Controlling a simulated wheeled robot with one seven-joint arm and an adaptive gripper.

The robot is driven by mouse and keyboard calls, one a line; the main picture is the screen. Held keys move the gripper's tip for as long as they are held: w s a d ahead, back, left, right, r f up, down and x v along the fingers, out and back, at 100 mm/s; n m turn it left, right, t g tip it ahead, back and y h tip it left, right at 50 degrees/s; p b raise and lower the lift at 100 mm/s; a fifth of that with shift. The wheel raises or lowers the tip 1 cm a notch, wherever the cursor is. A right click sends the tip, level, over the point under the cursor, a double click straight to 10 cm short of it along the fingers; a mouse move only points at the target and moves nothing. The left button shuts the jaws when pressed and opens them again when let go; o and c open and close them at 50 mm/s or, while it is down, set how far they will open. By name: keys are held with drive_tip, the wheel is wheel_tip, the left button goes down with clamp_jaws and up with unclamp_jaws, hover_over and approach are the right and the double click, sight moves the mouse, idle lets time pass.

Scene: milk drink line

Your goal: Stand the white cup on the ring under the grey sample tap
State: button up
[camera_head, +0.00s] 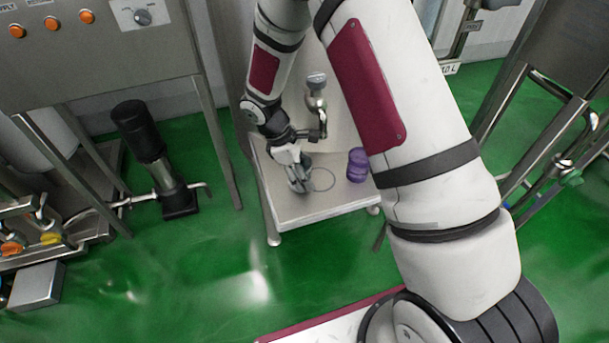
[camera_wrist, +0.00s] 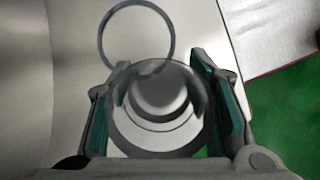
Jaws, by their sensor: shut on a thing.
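My gripper (camera_wrist: 160,78) is shut on the white cup (camera_wrist: 158,112), which looks pale grey and round from above, between the two teal finger pads. In the head view my gripper (camera_head: 300,182) is low over the small table, just left of the ring, and the cup is hard to make out there. The ring (camera_head: 333,183) is a thin grey circle on the tabletop; it also shows empty ahead of the cup in the wrist view (camera_wrist: 101,38). The grey sample tap (camera_head: 316,100) stands above and behind the ring. I cannot tell whether the cup touches the table.
A purple ribbed thing (camera_head: 357,165) stands on the small table (camera_head: 310,211) right of the ring. The table has a back panel and free room at its front. A control cabinet (camera_head: 95,50) and a black pump (camera_head: 137,130) are on the left. The floor is green.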

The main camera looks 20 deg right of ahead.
drive_tip(key=shift+f, duration=0.4)
drive_tip(key=shift+f, duration=0.15)
drive_tip(key=o, duration=1)
